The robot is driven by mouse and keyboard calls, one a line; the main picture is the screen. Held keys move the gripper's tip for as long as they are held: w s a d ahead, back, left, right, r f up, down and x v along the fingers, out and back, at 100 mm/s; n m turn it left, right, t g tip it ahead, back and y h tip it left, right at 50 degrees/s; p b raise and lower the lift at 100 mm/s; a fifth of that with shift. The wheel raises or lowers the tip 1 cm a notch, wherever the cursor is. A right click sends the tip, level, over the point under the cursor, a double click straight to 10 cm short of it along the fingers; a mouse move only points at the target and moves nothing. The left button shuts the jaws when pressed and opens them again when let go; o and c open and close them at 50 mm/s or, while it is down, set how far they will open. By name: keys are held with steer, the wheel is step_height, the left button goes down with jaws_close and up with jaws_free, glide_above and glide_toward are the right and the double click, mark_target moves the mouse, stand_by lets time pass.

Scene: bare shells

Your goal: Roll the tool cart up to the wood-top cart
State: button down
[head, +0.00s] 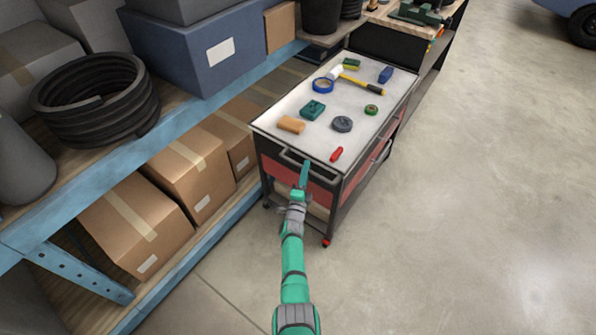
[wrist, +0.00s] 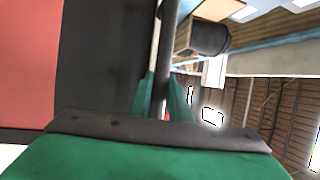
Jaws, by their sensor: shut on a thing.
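The tool cart (head: 277,123) has a pale top, black frame and red drawer fronts, and stands beside the shelving. My gripper (head: 304,172) is at its near end, shut on the cart's handle bar (head: 312,170). In the wrist view the dark handle bar (wrist: 168,45) runs between my green fingers (wrist: 160,100), next to the cart's black and red panel (wrist: 95,60). The wood-top cart (head: 385,12) appears to be the wooden surface behind the tool cart's far end, partly cut off by the frame. I cannot tell whether the two carts touch.
Small tools, tape and blocks lie on the tool cart's top, including a hammer (head: 360,84). Blue shelving (head: 190,120) with cardboard boxes (head: 135,222) runs close along the left. The concrete floor (head: 480,200) on the right is clear. A dark wheel (head: 584,27) shows at top right.

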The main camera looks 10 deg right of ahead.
steer(key=shift+w+d+f, duration=0.1)
steer(key=shift+w+d, duration=0.2)
steer(key=shift+w, duration=0.15)
steer(key=c, duration=1.6)
jaws_free()
steer(key=shift+w+d, duration=0.1)
steer(key=shift+d, duration=0.05)
steer(key=shift+c, duration=0.2)
steer(key=v, duration=1.1)
